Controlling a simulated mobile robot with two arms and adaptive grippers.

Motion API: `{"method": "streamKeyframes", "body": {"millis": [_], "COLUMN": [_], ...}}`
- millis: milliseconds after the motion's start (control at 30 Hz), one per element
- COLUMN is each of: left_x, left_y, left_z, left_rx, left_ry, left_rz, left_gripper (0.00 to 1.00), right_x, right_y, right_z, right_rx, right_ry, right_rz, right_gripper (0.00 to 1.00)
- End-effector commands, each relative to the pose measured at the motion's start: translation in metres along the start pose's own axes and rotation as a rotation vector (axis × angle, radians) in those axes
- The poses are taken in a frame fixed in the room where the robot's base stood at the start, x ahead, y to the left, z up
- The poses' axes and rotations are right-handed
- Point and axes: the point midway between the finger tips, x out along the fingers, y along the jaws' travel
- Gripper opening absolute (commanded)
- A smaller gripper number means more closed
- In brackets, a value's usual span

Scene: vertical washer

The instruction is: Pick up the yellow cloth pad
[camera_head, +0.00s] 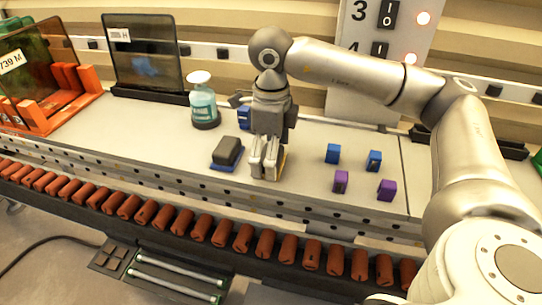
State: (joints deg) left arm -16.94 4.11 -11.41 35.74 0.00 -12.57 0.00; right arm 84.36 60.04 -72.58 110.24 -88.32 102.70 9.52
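My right gripper (263,172) points down at the white worktop, with its fingers low and close together near the surface. A small yellow edge, likely the yellow cloth pad (283,164), shows just right of and behind the fingers. Most of the pad is hidden by the gripper. I cannot tell whether the fingers are closed on the pad or only beside it. My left gripper is not in view.
A dark block on a blue base (228,153) sits close left of the gripper. A spray bottle (203,104) stands behind it. Blue blocks (332,153) and purple blocks (386,190) lie to the right. Brown rollers (222,233) run along the front.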

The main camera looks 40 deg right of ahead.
Motion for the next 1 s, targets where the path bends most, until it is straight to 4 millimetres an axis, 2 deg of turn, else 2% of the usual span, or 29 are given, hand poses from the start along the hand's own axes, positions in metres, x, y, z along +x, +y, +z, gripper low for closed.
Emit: {"method": "streamKeyframes", "body": {"millis": [133, 500, 833, 1000], "left_x": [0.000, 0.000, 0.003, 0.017], "left_y": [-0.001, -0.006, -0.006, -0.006], "left_z": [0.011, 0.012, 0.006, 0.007], "left_rx": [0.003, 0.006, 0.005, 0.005], "left_ry": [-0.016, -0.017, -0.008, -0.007], "left_rz": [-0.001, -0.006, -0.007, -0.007], "left_gripper": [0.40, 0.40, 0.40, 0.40], "right_x": [0.000, 0.000, -0.003, -0.017], "right_y": [0.000, 0.000, 0.000, 0.000], "right_z": [0.000, 0.000, 0.001, 0.001], "right_rx": [0.000, 0.000, 0.000, -0.002], "right_ry": [0.000, 0.000, -0.001, -0.004], "right_rz": [0.000, 0.000, 0.000, -0.002], "right_gripper": [0.89, 0.43, 0.43, 0.43]}}
